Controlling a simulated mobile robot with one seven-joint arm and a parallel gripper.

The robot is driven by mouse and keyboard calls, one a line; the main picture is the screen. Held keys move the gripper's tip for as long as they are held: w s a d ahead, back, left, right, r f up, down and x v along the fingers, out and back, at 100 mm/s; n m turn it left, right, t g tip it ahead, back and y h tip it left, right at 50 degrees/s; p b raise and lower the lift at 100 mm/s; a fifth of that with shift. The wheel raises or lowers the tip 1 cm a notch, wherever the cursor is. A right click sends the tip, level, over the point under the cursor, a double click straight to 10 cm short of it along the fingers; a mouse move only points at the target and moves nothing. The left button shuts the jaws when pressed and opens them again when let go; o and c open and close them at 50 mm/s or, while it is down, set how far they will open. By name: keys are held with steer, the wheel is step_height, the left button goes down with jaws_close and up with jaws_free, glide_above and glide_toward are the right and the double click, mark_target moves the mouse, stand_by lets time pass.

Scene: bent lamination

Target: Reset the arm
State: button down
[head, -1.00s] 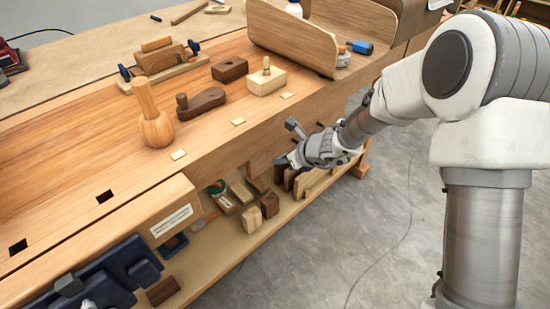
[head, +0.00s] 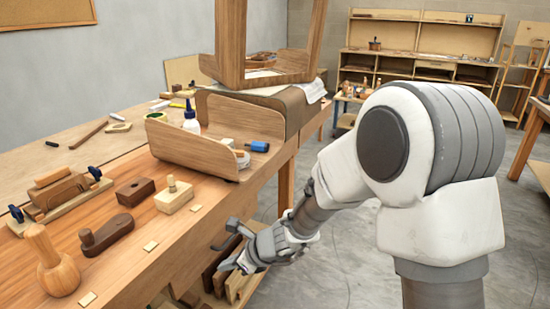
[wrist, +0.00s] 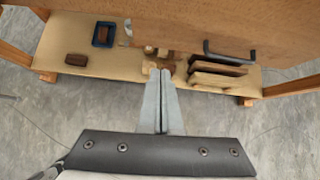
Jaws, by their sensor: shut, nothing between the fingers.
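My gripper (head: 236,250) is at the front of the wooden workbench (head: 190,232), low beside its front edge and above the lower shelf. In the wrist view my gripper (wrist: 161,130) has its two fingers together with nothing between them, pointing towards the lower shelf (wrist: 100,66). My arm (head: 325,195) reaches from the right of the head view down and left to the bench front. The fingertips appear apart from the wooden pieces on the shelf, though the exact gap is hard to tell.
Upright wooden boards (wrist: 218,76) and a blue-framed item (wrist: 103,34) are on the lower shelf. A dark handle (wrist: 228,53) sticks out near the bench front. Grey floor (head: 340,270) is open to the right.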

steer(key=s+d+r+n+h, duration=0.1)
steer(key=s+d+r+n, duration=0.2)
steer(key=d+r+n, duration=0.3)
steer(key=s+d+r+n, duration=0.3)
steer(key=s+r+n, duration=0.15)
steer(key=r, duration=0.25)
steer(key=s+d+r+n+t+h, duration=0.1)
steer(key=s+d+r+n+h, duration=0.2)
steer(key=d, duration=0.4)
steer(key=s+d+r+n+t+h+p, duration=0.1)
steer(key=s+d+r+n+h, duration=0.1)
steer(key=s+d+n, duration=0.4)
steer(key=s+d+r+n+h, duration=0.2)
steer(key=s+d+h, duration=0.1)
steer(key=d, duration=0.4)
step_height(320, 180, up, 15)
steer(key=p, duration=1.5)
steer(key=shift+y, duration=0.3)
steer(key=shift+a+n, duration=0.1)
steer(key=shift+n, duration=0.15)
